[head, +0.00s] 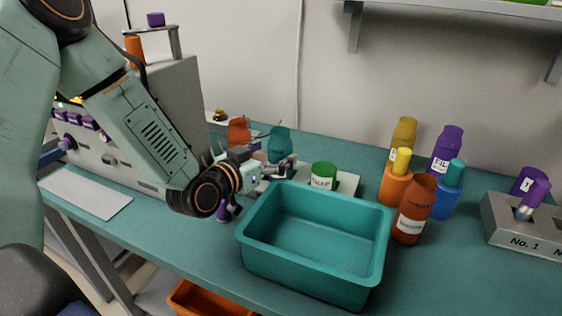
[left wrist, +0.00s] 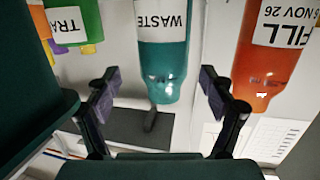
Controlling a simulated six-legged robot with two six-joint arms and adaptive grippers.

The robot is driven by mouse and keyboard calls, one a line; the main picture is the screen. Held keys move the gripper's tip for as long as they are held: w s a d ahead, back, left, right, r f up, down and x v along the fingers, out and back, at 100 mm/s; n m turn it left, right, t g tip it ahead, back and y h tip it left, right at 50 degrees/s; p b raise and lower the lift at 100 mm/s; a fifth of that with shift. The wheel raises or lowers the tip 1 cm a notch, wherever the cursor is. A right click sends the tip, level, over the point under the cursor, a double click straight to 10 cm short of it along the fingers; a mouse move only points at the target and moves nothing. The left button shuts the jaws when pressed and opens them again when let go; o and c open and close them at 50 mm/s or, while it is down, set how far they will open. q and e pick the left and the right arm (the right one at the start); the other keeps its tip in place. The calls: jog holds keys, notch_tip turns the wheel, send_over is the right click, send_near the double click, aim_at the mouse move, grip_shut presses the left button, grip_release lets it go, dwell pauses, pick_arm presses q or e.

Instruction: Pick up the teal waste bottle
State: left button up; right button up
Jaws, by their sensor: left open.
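The teal waste bottle (head: 279,143) stands on the bench behind the teal tray. In the left wrist view it hangs from the top of the picture as a teal bottle (left wrist: 163,62) with a white label reading WASTE. My left gripper (head: 284,170) is in front of it in the head view and hides its lower part. In the left wrist view my left gripper (left wrist: 158,92) is open, with one finger to each side of the bottle and visible gaps between. My right gripper is in neither view.
An orange bottle labelled FILL (left wrist: 266,65) stands beside the waste bottle; it also shows in the head view (head: 238,131). A green TRAP container (head: 323,171) is on the other side. The teal tray (head: 265,253) is in front. Several bottles and a grey No. 1 block (head: 520,238) are right.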

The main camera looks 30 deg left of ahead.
pick_arm(q)
jog(key=shift+a+r+b+x, duration=0.15)
jog(key=shift+b+x, duration=0.1)
jog(key=shift+x, duration=0.75)
jog(key=shift+a+r+b+x, duration=0.1)
jog(key=shift+r+b+x, duration=0.1)
jog(key=shift+x, duration=0.75)
jog(key=shift+w+d, duration=0.1)
jog(key=c, duration=1.6)
